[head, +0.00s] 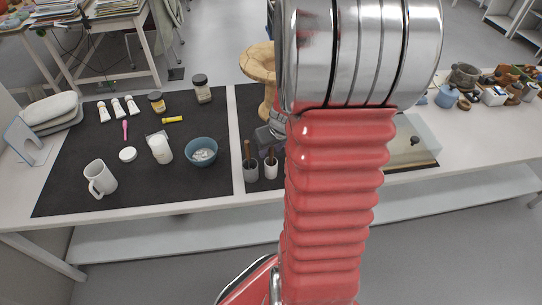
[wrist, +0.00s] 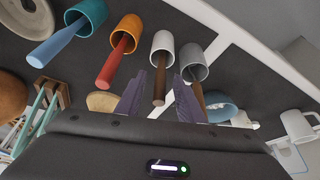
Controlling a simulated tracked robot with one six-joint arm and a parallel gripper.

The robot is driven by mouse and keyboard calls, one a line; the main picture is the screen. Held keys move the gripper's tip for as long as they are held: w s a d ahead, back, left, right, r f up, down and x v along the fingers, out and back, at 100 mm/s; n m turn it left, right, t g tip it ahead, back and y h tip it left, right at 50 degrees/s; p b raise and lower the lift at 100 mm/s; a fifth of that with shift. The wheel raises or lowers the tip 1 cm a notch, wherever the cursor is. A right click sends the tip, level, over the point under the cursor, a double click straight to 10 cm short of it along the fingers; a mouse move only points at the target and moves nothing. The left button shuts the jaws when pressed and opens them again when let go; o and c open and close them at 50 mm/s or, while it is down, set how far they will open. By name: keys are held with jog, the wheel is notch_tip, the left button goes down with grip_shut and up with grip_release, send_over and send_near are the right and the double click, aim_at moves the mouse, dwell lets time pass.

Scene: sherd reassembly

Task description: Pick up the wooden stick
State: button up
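In the wrist view, a brown wooden stick (wrist: 160,84) stands in a white cup (wrist: 162,44), and another brown stick (wrist: 198,97) stands in a grey cup (wrist: 194,62). My gripper (wrist: 156,92) is open, with its purple fingers apart. The stick from the white cup shows between the fingers; whether they touch it I cannot tell. In the head view the grey cup (head: 251,172) and white cup (head: 271,170) stand on the dark mat, each with a stick, just left of my red arm. A dark grey part of my gripper shows above them, mostly hidden.
An orange cup with a red stick (wrist: 112,66) and a teal cup with a blue stick (wrist: 55,46) stand left in the wrist view. A blue bowl (head: 202,151), white jar (head: 159,149) and mug (head: 100,178) stand left in the head view.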

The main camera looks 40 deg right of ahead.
jog(key=shift+c, duration=0.3)
grip_shut()
jog(key=shift+r, duration=0.15)
notch_tip(320, 180, up, 10)
jog(key=shift+f, duration=0.1)
dwell(0.5)
jog(key=shift+s, duration=0.15)
dwell(0.4)
